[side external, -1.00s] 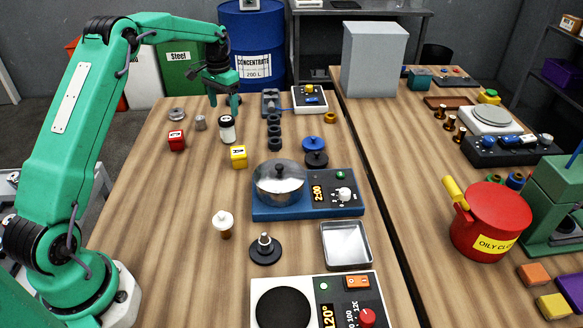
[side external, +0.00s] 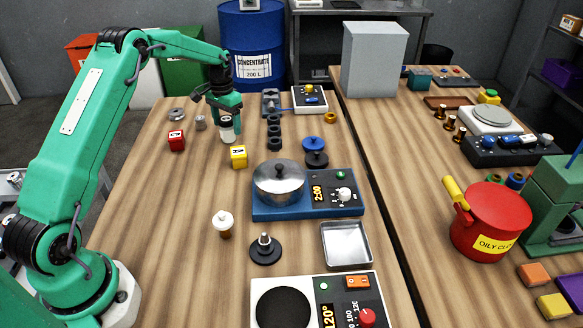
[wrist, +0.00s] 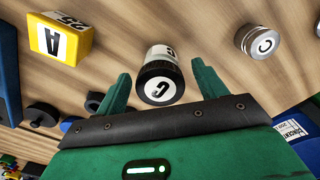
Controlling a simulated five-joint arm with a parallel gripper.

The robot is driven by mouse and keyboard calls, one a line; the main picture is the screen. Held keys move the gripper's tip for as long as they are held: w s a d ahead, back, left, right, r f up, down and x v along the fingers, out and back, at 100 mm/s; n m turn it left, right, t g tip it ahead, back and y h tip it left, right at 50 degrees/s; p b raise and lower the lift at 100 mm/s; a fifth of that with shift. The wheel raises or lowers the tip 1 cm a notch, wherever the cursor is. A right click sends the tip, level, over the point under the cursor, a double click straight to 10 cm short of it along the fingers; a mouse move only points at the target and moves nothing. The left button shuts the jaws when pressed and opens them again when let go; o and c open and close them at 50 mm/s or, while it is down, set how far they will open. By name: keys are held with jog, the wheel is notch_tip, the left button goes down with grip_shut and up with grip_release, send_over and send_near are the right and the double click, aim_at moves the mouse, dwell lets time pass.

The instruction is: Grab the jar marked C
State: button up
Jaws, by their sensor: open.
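The jar marked C (side external: 227,135) is a white cylinder with a black lid. It stands upright at the far left of the table. In the wrist view the jar (wrist: 160,74) shows a white disc with a black C on its lid and a black letter on its side. My gripper (side external: 227,117) is open and points down over the jar. In the wrist view my gripper's two green fingers (wrist: 161,68) stand on either side of the jar, with a gap to each. The side view hides the jar's top behind the gripper.
A silver cylinder (wrist: 262,40), also marked C, stands near the jar; it shows in the side view too (side external: 200,122). A yellow cube marked A (side external: 239,156) and a red cube (side external: 177,140) are close by. Black rings (side external: 274,132) stand to the right.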

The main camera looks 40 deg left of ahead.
jog(key=shift+f, duration=0.55)
jog(key=shift+c, duration=0.2)
jog(key=c, duration=1.1)
